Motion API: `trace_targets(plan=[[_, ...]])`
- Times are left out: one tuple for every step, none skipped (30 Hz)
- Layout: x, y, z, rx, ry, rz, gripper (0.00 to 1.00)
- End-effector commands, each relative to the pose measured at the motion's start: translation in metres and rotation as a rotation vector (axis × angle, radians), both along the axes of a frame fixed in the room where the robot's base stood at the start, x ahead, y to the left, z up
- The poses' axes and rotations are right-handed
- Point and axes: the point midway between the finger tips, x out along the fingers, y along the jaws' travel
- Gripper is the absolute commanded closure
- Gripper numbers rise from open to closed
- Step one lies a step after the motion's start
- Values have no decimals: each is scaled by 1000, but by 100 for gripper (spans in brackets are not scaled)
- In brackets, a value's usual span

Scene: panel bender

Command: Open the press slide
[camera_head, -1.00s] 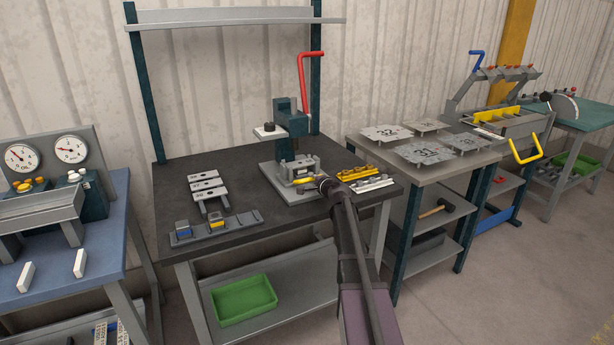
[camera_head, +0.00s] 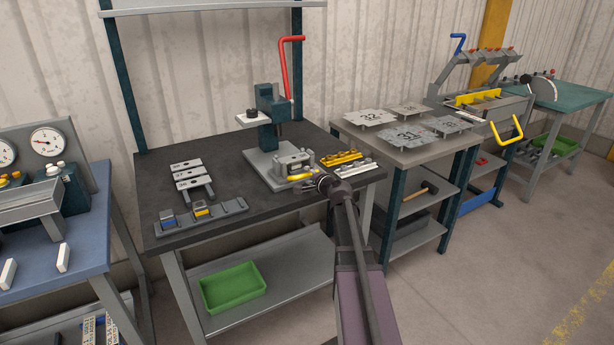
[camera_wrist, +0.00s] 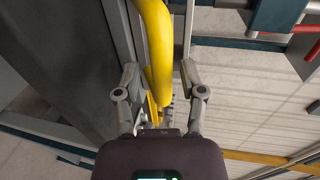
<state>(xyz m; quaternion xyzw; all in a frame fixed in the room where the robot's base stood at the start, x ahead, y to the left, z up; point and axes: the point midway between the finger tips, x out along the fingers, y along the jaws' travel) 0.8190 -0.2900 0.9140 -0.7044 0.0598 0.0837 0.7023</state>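The press (camera_head: 268,108) stands on the dark workbench, with a red lever at its top. Its grey slide (camera_head: 293,161) sits on the base plate in front of and to the right of the column. A yellow handle (camera_head: 303,176) lies at the slide's front side. My gripper (camera_head: 326,183) is at the handle's right end. In the wrist view the yellow handle (camera_wrist: 158,50) runs between the two fingers of my gripper (camera_wrist: 160,75). The fingers are apart, with gaps showing beside the bar. The fingertips are small and partly hidden in the head view.
The red lever (camera_head: 287,65) rises above the press. Yellow and grey strips (camera_head: 345,160) lie right of the slide, near my arm. Stamped plates lie on the side table (camera_head: 375,140). Slotted parts (camera_head: 193,178) and a block rail (camera_head: 200,217) are left on the bench (camera_head: 250,212).

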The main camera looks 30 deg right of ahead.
Motion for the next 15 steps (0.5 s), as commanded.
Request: trace_targets(plan=[[1,0,0,0,0,0,41],[1,0,0,1,-1,0,41],[1,0,0,1,-1,0,41],[1,0,0,1,-1,0,41],[2,0,0,1,-1,0,41],[2,0,0,1,-1,0,41],[2,0,0,1,-1,0,41],[2,0,1,1,-2,0,41],[2,0,1,2,-2,0,41],[2,0,1,2,-2,0,41],[2,0,1,2,-2,0,41],[1,0,1,2,-2,0,41],[1,0,1,2,-2,0,41],[0,0,1,2,-2,0,41],[-1,0,1,2,-2,0,41]])
